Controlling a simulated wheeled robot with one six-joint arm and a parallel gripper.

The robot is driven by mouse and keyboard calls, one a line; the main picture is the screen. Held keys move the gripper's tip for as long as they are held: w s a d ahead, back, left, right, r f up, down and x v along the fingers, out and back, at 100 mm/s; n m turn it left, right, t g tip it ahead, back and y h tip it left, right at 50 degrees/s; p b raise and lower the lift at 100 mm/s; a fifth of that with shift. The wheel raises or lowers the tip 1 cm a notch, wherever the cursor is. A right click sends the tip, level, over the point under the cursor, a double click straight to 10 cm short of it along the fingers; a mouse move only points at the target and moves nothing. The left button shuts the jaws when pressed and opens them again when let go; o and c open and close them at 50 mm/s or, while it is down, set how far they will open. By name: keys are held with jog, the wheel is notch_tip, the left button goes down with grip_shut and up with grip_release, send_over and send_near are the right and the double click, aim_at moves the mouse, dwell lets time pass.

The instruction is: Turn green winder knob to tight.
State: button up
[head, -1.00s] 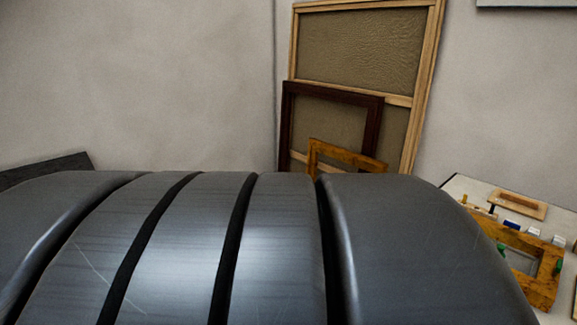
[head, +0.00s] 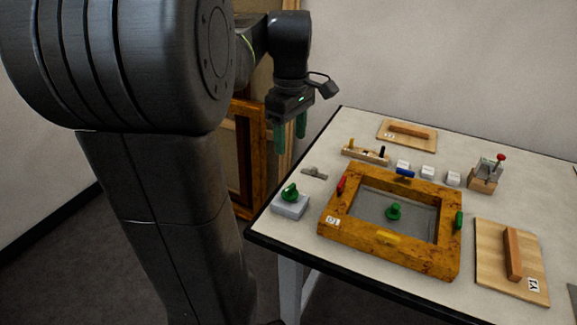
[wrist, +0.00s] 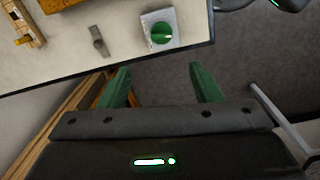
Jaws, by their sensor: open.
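A green knob (head: 289,190) sits on a small grey block (head: 290,207) at the table's near left corner. In the wrist view the round green knob (wrist: 162,33) shows a light line across its top, on its pale block (wrist: 149,18). I cannot read any mark for tight. My gripper (head: 290,142) has green fingers pointing down and hangs beyond the table's left edge, above and apart from the knob. In the wrist view my gripper (wrist: 160,70) is open and empty, with the knob ahead of its fingertips.
A small metal piece (head: 314,173) lies behind the block. Boards, white blocks and a red-knobbed device (head: 486,175) are farther off.

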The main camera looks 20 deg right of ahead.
aim_at(290, 187)
notch_tip(290, 187, down, 14)
jog(key=shift+s+a+r+b, duration=0.1)
jog(key=shift+r+b, duration=0.1)
jog(key=shift+b, duration=0.5)
jog(key=c, duration=1)
